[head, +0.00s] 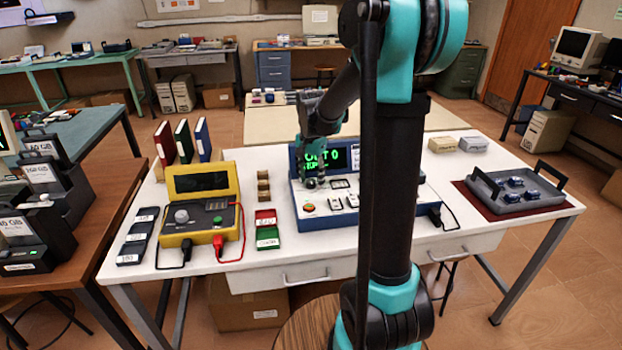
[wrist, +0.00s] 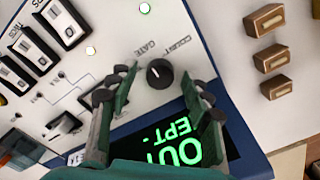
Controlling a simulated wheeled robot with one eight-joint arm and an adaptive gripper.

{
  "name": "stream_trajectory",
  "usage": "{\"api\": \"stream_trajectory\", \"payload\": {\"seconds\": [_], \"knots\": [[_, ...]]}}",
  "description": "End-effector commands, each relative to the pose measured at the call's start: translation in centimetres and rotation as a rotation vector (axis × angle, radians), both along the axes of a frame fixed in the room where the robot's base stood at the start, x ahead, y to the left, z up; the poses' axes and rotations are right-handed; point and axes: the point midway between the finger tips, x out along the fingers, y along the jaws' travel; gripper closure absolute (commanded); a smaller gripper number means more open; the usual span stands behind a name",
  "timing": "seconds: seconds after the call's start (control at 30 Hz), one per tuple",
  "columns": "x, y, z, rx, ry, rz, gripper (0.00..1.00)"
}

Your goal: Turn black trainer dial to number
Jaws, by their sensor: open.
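The trainer is a blue-framed, white-faced console (head: 375,218) at the middle of the white table. Its lit green display (head: 340,158) reads "OUT 0" in part; my arm hides some of it. In the wrist view the display (wrist: 180,148) appears upside down. A round black dial (wrist: 159,72) with a small white mark sits on the panel near printed words, one seemingly "GATE". My gripper (wrist: 160,84) is open, with its fingers on either side of the dial and a gap visible on each side. In the head view my gripper (head: 312,180) is over the console's left part and hides the dial.
A yellow meter (head: 197,215) with red and black leads stands left of the console. Small brown blocks (head: 263,188) and red and green cases (head: 267,228) lie between them. A grey tray (head: 515,190) is at the right. Free table lies in front.

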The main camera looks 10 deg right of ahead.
Motion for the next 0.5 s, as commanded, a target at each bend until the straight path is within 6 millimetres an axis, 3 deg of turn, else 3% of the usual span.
{"api": "stream_trajectory", "payload": {"seconds": [0.27,0.5], "knots": [[0.01,0.00,-0.08,0.000,0.000,0.000,0.52],[0.01,0.00,-0.06,0.000,0.000,0.000,0.82]]}}
